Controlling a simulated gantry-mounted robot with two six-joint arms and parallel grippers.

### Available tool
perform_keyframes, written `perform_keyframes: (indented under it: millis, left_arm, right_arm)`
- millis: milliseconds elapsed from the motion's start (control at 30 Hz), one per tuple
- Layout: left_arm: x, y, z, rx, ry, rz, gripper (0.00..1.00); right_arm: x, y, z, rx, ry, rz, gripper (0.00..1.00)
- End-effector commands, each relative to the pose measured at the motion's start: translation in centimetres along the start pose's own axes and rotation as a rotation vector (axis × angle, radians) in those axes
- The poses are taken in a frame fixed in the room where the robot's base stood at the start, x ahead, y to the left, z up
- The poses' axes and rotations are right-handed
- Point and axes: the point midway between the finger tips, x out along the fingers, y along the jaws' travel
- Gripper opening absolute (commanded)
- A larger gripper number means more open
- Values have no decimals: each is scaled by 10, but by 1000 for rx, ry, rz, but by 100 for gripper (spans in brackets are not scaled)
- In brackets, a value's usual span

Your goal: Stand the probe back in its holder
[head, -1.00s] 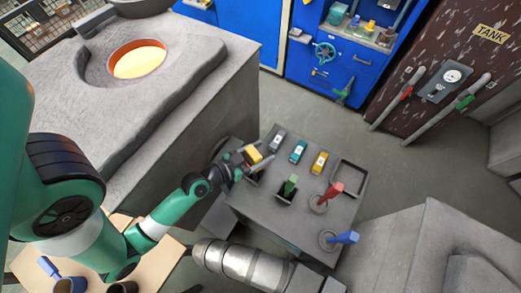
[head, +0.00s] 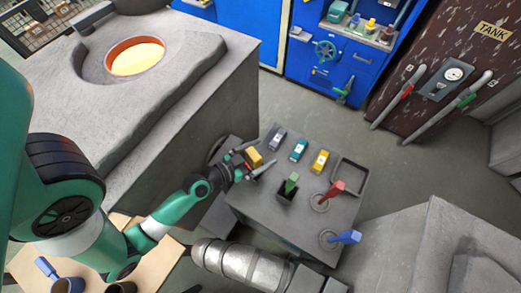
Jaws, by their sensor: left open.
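A yellow-handled piece (head: 254,157), which looks like the probe, stands at the left edge of the grey table, apparently in a small dark holder largely hidden by my gripper. My left gripper (head: 264,152) is open, its fingers spread on either side of the yellow handle; I cannot tell whether they touch it. A similar green-handled piece (head: 291,183) stands in a dark square holder (head: 286,197) beside it. My right gripper is not in view.
The grey table (head: 262,206) also bears purple-grey, teal and yellow blocks, a square tray (head: 362,172), and red (head: 334,190) and blue (head: 348,237) handles on round bases. A stone furnace (head: 200,105) with a glowing opening stands left. A metal cylinder (head: 240,262) lies in front.

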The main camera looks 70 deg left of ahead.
Motion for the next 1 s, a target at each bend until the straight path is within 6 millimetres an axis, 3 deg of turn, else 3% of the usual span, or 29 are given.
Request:
perform_keyframes:
  millis: [300,433,633,1000]
  left_arm:
    - [-56,-2,5,-5,-2,-8,100]
    - [-69,-2,3,-3,-2,-6,100]
    - [-76,0,-1,1,2,0,100]
    - [-70,0,-8,13,17,8,100]
  right_arm:
    - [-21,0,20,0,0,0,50]
    - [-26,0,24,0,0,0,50]
    - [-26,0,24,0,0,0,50]
    - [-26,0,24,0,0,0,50]
